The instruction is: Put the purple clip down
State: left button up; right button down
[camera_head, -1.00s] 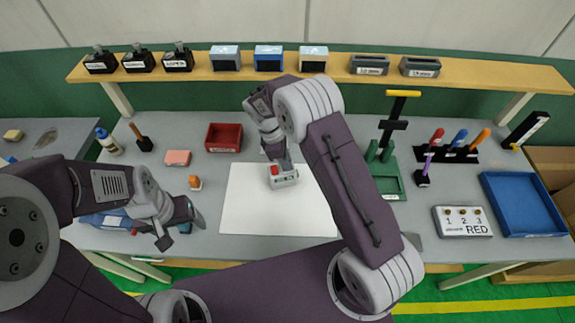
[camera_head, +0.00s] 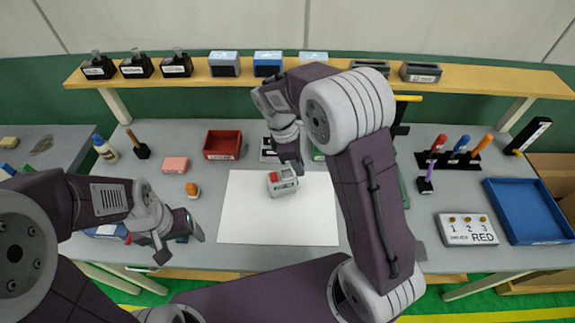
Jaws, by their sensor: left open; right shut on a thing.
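My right gripper (camera_head: 290,163) is shut, above the white sheet (camera_head: 255,225), just behind a small grey-and-white device with a red top (camera_head: 283,182). The thing between its jaws is too small or hidden by the fingers to make out. I cannot see the purple clip clearly anywhere. My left gripper (camera_head: 188,232) is open and empty, low over the bench left of the sheet. A blue thing lies partly hidden behind my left arm.
At right are a purple-handled tool in a black holder (camera_head: 425,187), a numbered board (camera_head: 467,230) and a blue tray (camera_head: 488,193). A shelf (camera_head: 200,74) runs behind.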

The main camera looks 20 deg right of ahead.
jog(key=s+d+r, duration=0.2)
jog(key=s+r, duration=0.1)
jog(key=s, duration=0.2)
jog(key=shift+s+d+r+b, duration=0.2)
jog(key=shift+d+r+b, duration=0.1)
jog(key=shift+b, duration=0.1)
